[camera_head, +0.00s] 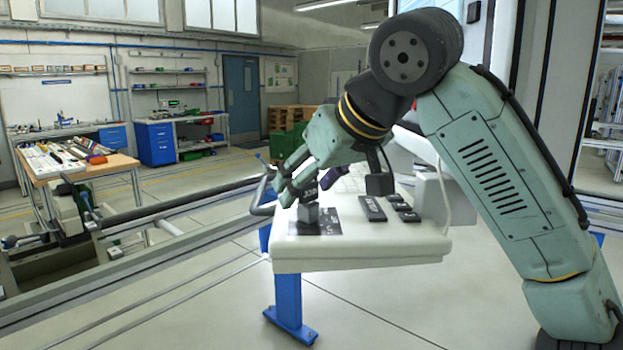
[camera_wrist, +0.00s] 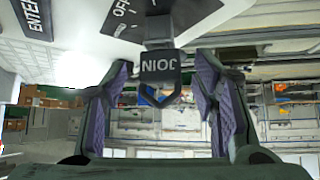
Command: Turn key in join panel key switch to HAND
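An OFF label (camera_wrist: 122,8) is on the panel beside the stem. I cannot read a HAND label, and the key's exact angle is unclear. My gripper (camera_wrist: 157,75) is open, with one purple-lined finger on each side of the tag and gaps between. In the head view my gripper (camera_head: 297,176) is at the tag.
The panel sits on a white console (camera_head: 370,250) on a blue leg (camera_head: 290,305). Other black labelled plates (camera_head: 373,208) lie right of the switch, and an ENTER label (camera_wrist: 36,18) shows in the wrist view. A bent metal bar (camera_head: 262,190) is close left of my gripper.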

